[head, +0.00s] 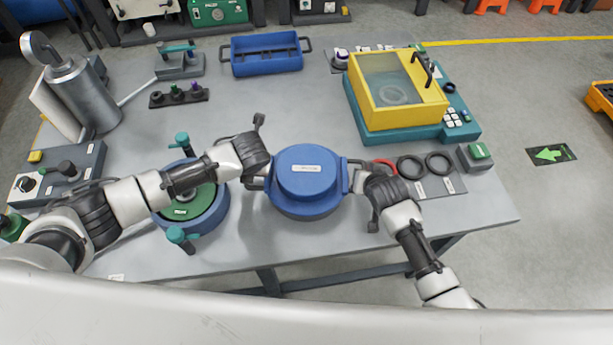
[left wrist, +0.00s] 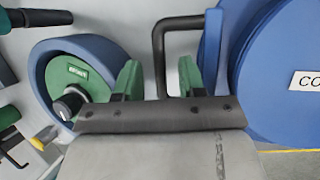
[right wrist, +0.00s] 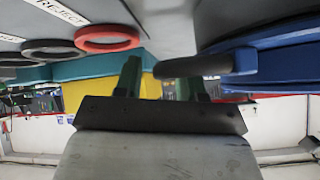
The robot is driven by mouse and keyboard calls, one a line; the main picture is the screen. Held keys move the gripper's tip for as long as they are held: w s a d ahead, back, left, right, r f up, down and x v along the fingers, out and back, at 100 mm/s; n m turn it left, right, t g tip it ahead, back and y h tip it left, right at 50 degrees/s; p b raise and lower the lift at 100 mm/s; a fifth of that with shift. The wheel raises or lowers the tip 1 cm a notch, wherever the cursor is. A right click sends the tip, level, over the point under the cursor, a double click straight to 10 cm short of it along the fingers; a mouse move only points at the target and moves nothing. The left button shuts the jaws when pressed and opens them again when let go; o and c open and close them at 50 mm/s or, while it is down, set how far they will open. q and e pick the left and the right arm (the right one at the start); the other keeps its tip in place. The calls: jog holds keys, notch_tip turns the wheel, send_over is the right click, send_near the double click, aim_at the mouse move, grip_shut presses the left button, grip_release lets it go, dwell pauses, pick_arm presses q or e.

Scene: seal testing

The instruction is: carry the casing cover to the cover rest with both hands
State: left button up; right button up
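The casing cover (head: 306,172) is a round blue lid with a white label and a dark handle on each side, at the table's middle front. Its blue rim also shows in the left wrist view (left wrist: 285,75). My left gripper (head: 262,172) is at the left handle; its green fingers (left wrist: 160,80) stand apart with the handle bar (left wrist: 159,60) between them. My right gripper (head: 365,172) is at the right handle; its fingers (right wrist: 158,80) are apart, with the handle (right wrist: 190,66) reaching across the gap. I cannot make out a cover rest, nor whether the cover touches the table.
A blue round casing (head: 212,212) with a green centre and teal clamps stands left of the cover, under my left arm. O-rings (head: 410,167) lie to the right. A yellow-and-teal tester (head: 398,118) and a blue bin (head: 267,66) stand behind. The table behind the cover is clear.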

jog(key=shift+s, duration=0.1)
pick_arm(q)
jog(key=v, duration=1)
pick_arm(e)
jog(key=v, duration=1.2)
pick_arm(q)
jog(key=shift+d+f, duration=0.1)
jog(key=o, duration=1.1)
pick_arm(e)
jog(key=shift+r, duration=0.15)
pick_arm(q)
jog(key=shift+p+v, duration=4.5)
jog(key=shift+p, duration=1.45)
pick_arm(e)
notch_tip(320, 180, up, 12)
jog(key=shift+f, duration=0.2)
